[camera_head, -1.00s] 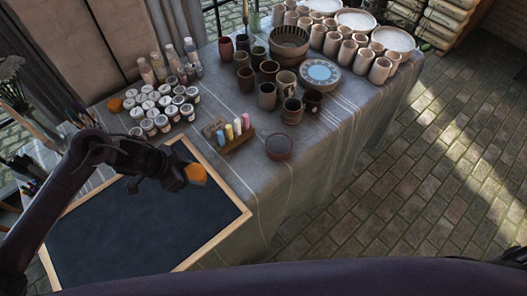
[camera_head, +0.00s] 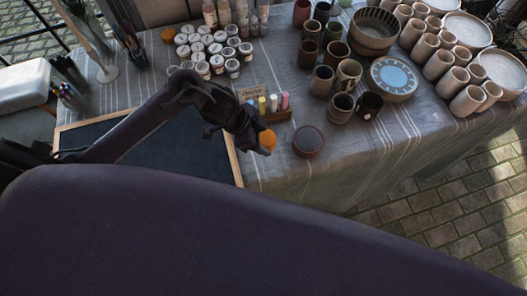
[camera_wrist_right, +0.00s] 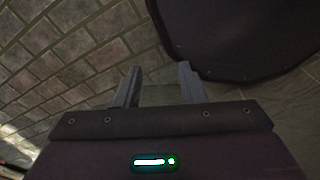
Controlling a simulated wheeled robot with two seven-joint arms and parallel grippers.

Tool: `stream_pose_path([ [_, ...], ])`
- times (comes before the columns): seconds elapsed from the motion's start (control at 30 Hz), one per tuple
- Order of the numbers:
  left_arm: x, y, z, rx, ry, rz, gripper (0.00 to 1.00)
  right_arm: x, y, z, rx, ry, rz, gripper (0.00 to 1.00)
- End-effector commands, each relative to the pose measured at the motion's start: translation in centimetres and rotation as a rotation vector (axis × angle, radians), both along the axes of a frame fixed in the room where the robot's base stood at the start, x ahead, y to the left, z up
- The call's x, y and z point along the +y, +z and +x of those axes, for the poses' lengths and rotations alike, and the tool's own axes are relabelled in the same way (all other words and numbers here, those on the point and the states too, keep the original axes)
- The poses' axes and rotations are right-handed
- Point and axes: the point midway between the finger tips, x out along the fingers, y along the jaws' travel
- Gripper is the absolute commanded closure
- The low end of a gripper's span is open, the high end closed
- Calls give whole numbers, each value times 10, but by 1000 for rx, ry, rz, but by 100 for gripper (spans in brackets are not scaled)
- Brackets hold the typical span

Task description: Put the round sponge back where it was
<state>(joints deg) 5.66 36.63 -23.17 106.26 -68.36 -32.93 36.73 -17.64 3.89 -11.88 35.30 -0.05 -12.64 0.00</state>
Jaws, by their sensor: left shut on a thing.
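My left gripper (camera_head: 258,146) is shut on the round orange sponge (camera_head: 267,139). It holds the sponge past the right edge of the chalkboard (camera_head: 190,152), just left of a round dark dish with a reddish rim (camera_head: 308,144). The sponge looks apart from the dish; its height above the table is hard to tell. A second orange piece (camera_head: 168,35) lies at the back left beside the white paint jars. My right gripper (camera_wrist_right: 158,75) shows in the right wrist view, its fingers apart and empty above the paved floor.
A small holder with coloured chalks (camera_head: 268,110) stands just behind the sponge. White-lidded jars (camera_head: 205,45), dark cups (camera_head: 322,80) and a blue-topped round plate (camera_head: 393,77) stand farther back. The striped cloth (camera_head: 350,165) right of the dish is bare.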

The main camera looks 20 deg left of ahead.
Motion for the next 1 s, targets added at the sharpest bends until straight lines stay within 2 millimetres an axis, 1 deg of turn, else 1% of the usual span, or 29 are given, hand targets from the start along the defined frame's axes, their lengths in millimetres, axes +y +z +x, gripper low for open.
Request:
stream_pose_path([
  [0.03, 0, -15, -2, 6, 3, 1, 65, -2, -3, 1, -1, 0, -2, 64],
  [0.1, 0, -29, -1, 5, 2, -1, 65, -4, -4, 3, -4, 0, -5, 64],
  [0.2, 0, -43, -1, 2, 1, 0, 65, -9, -4, 7, -10, -3, -11, 64],
  [0.37, 0, -55, 0, 1, 1, 1, 65, -14, -5, 11, -15, -7, -18, 64],
  [0.5, 0, -77, -1, 3, 1, 0, 65, -15, -7, 11, -15, -7, -19, 64],
  [0.6, 0, -89, 0, 1, 0, -1, 65, -15, -7, 11, -15, -6, -18, 64],
  [0.7, 0, -94, 0, -1, 0, 1, 65, -15, -7, 11, -15, -6, -18, 64],
  [1.0, 0, -96, 0, -1, 0, 1, 65, -13, -9, 10, -15, -2, -15, 64],
])
